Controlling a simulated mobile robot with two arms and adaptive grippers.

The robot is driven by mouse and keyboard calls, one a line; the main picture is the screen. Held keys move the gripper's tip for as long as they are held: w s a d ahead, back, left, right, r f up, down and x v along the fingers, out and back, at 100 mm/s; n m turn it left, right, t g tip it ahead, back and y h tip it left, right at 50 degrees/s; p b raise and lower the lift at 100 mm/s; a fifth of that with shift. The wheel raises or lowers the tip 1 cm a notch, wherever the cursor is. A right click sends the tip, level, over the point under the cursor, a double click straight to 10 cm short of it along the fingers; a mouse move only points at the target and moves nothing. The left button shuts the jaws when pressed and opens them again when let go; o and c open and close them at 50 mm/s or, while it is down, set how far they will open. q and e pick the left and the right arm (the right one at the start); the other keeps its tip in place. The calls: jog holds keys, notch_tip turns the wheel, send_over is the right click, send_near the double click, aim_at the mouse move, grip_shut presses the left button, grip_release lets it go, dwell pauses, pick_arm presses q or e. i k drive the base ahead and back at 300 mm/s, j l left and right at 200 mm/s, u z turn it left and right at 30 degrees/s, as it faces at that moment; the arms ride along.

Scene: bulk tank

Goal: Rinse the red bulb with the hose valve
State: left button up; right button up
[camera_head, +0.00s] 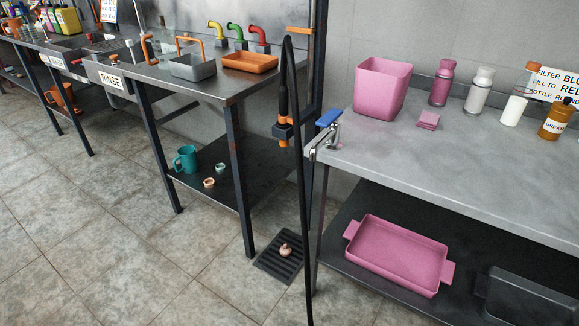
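A small pinkish-tan rounded bulb (286,250) lies on a dark slotted floor drain (267,264) between the two tables. It looks more pink than red, and no other bulb shows. A metal valve with a blue handle (328,118) is fixed at the near left corner of the right table. A black hose (302,200) hangs down in front of the drain area, looping at the top. A dark nozzle with an orange tip (284,130) hangs beside it in a holder. Whether hose and valve join is unclear. Neither of my grippers is in view.
The right table (440,165) carries a pink bin (382,87) and several bottles. Its lower shelf holds a pink tray (398,254). The left steel table (222,88) carries an orange tray (249,62) and a grey basket (192,67). The tiled floor (90,230) at left is clear.

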aim_at(309, 31)
jog(key=i+j+z, duration=0.15)
jog(key=i+j, duration=0.2)
jog(key=i+j+z, duration=0.1)
jog(key=i+j, duration=0.2)
jog(key=j, duration=0.25)
